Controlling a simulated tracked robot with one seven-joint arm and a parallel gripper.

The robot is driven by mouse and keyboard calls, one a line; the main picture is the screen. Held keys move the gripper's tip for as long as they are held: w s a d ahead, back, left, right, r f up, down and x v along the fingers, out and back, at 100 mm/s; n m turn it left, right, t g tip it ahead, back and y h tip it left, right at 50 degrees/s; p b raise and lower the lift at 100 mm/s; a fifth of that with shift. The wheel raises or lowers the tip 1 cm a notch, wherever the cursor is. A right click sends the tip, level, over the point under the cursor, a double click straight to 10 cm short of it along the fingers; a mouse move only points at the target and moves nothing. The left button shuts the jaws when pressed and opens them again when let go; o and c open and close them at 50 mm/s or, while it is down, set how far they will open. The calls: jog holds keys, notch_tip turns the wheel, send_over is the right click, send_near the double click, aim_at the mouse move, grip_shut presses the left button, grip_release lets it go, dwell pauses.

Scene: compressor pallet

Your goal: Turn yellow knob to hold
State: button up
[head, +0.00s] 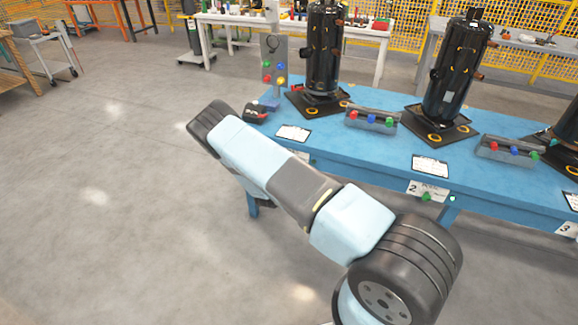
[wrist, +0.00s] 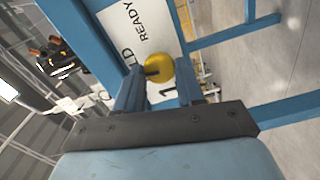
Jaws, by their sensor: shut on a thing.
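The yellow knob (wrist: 160,67) is in the wrist view, in front of a white label plate (wrist: 135,27) on a blue frame. The plate reads READY, and the letters LD show beside my left finger; the rest of that word is hidden. My gripper (wrist: 161,72) is shut on the knob, one finger on each side. A dark piece shows at the knob's left side; I cannot tell which word it points to. In the head view, my arm reaches to the left end of the blue table, and the gripper and knob are hidden.
The blue table (head: 395,155) carries black compressors (head: 457,75), clipboards and small button boxes (head: 372,121). A grey panel with coloured buttons (head: 273,60) stands at its left end. Blue frame bars run close around the knob.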

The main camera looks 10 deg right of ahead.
jog(key=shift+a+f+n, duration=0.1)
jog(key=shift+a+n, duration=0.05)
jog(key=shift+n, duration=0.95)
jog(key=o, duration=0.8)
jog(key=shift+f, duration=0.1)
jog(key=shift+c, duration=0.2)
jog(key=shift+o, duration=1.3)
jog(key=v, duration=1.3)
jog(key=shift+s+a, duration=0.2)
jog(key=shift+s, duration=0.1)
